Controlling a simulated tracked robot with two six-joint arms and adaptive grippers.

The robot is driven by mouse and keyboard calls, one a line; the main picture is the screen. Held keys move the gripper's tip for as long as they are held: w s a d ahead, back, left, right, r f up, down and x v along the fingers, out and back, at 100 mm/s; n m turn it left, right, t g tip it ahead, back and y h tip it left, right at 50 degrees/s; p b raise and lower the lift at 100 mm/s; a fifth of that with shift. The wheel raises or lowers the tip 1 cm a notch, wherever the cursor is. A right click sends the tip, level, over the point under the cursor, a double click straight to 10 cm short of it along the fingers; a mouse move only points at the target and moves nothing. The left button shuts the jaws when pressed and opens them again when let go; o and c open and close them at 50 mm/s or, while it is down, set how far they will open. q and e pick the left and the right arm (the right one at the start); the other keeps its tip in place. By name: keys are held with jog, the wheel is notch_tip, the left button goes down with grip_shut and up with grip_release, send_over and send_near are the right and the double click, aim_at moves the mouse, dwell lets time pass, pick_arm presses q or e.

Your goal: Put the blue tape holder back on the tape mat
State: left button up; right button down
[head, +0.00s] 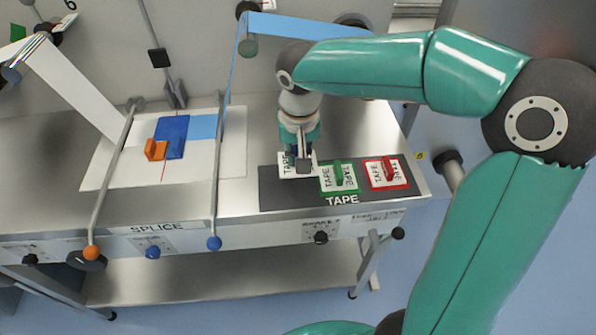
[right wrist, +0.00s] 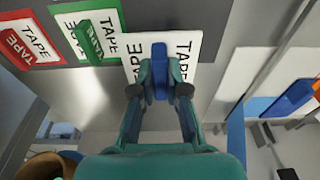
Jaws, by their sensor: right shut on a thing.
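My right gripper (head: 304,165) is shut on the blue tape holder, a white card (head: 285,168) marked TAPE with a blue upright grip (right wrist: 159,72). In the right wrist view the grip stands between the two fingertips (right wrist: 160,88). In the head view the card is at the left end of the dark tape mat (head: 282,198), near its far edge. I cannot tell whether it touches the mat. The gripper hides part of it. My left gripper is not in view.
The green tape holder (head: 347,182) sits on the mat just right of the blue one, with the red tape holder (head: 393,177) further right. At left, a splice area (head: 100,165) holds blue and orange pieces under slanted rods. Bare metal table lies between.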

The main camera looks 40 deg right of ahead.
aim_at(298, 182)
jog(key=shift+f, duration=2.8)
jog(key=c, duration=1.2)
grip_release()
jog(key=shift+f, duration=0.1)
jog(key=r, duration=0.4)
jog(key=s+r, duration=0.1)
jog(key=r, duration=0.3)
jog(key=a+r, duration=0.1)
jog(key=r, duration=0.3)
jog(key=shift+s, duration=0.3)
